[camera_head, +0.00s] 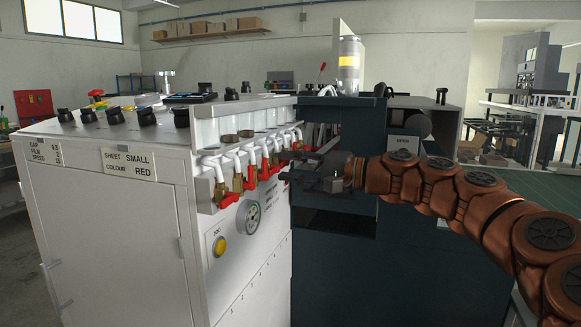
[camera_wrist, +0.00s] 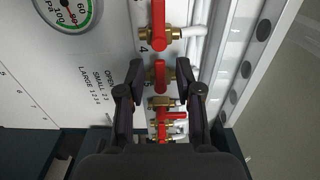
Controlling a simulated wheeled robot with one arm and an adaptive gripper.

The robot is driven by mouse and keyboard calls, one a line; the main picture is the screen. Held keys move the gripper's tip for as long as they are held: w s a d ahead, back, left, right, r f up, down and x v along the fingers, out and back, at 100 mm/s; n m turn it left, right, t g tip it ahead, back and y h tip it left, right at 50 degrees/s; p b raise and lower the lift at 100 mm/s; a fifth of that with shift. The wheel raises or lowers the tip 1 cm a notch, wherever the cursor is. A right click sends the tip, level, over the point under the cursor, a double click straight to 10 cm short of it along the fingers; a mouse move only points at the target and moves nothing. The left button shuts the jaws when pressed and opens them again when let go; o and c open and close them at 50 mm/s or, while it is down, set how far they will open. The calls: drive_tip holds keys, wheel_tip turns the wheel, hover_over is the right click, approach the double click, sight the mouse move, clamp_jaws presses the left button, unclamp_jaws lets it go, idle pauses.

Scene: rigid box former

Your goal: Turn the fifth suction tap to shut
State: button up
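A row of red-handled suction taps (camera_head: 250,178) on brass fittings runs along the side of the white machine. In the wrist view a tap with an upright red handle (camera_wrist: 158,18) sits by the printed 4. My gripper (camera_wrist: 155,72) is open, one finger on each side of this handle with a visible gap. Lower taps are partly hidden.
A pressure gauge (camera_head: 249,217) and a yellow button (camera_head: 220,245) are on the white panel below the taps. White hoses (camera_head: 212,163) rise from the taps. A dark machine body (camera_head: 335,250) stands right beside the row. Another red handle (camera_wrist: 172,115) lies sideways close below my fingers.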

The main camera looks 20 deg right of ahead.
drive_tip(key=v, duration=1.2)
idle(0.5)
drive_tip(key=s+a+f+n+g+h, duration=0.2)
drive_tip(key=s+a+f+g, duration=0.15)
drive_tip(key=a, duration=0.45)
drive_tip(key=s+a+f+n+g+h, duration=0.1)
drive_tip(key=s+a+f+n+g, duration=0.3)
drive_tip(key=a, duration=0.4)
drive_tip(key=s+a+f+h, duration=0.3)
drive_tip(key=s+a+f, duration=0.15)
drive_tip(key=f, duration=0.35)
drive_tip(key=s+d+f+n+g+h, duration=0.1)
drive_tip(key=s+d+f+g+h, duration=0.25)
drive_tip(key=s+d+f, duration=0.45)
drive_tip(key=s+d+f+g+h, duration=0.25)
drive_tip(key=s+f+h, duration=0.25)
drive_tip(key=s+f, duration=0.75)
wheel_tip(320, 180, up, 22)
drive_tip(key=t+p, duration=0.1)
drive_tip(key=p, duration=1.9)
drive_tip(key=shift+s+d+f, duration=0.2)
drive_tip(key=shift+f, duration=0.05)
